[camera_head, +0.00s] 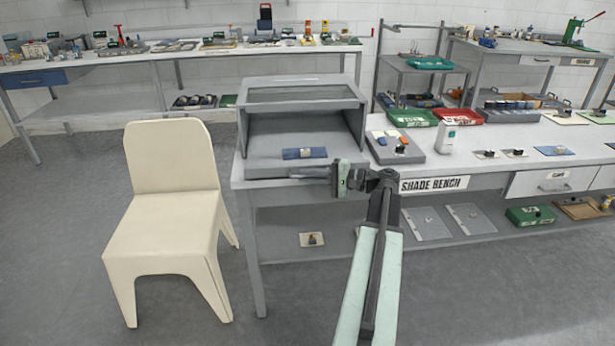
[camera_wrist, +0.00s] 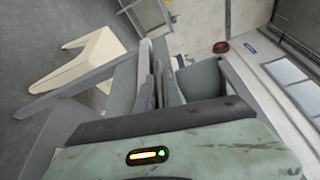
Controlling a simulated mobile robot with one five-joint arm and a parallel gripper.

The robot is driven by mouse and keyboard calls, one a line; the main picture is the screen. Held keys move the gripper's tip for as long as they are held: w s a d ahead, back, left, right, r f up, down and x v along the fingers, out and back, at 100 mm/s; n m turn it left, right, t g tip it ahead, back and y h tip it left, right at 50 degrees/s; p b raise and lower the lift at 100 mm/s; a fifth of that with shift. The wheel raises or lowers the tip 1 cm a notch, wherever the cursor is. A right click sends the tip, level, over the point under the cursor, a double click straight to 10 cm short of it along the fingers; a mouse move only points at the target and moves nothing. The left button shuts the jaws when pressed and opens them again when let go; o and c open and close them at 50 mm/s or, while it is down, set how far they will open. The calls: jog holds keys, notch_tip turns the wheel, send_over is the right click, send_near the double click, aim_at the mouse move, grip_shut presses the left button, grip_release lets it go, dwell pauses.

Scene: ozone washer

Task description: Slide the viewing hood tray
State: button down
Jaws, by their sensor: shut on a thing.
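The grey viewing hood (camera_head: 362,108) stands at the left end of the shade bench, with a dark mesh window on top. Its grey tray (camera_head: 262,168) lies at the bottom of the open front, its front part near the bench edge. In the wrist view the fingers (camera_wrist: 159,82) are close together against grey surfaces; the exact contact is hard to make out.
A cream chair (camera_head: 170,200) stands to the left of the bench. A grey block with small items (camera_head: 395,150) and a white bottle (camera_head: 446,136) stand right of the hood. Green and red trays (camera_head: 412,118) lie behind.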

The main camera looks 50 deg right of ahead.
aim_at(306, 167)
dwell(0.7)
jog(key=w+d, duration=0.3)
jog(key=shift+w+d, duration=0.1)
jog(key=shift+w, duration=0.25)
jog(key=c, duration=1.5)
grip_release()
jog(key=shift+s, duration=0.1)
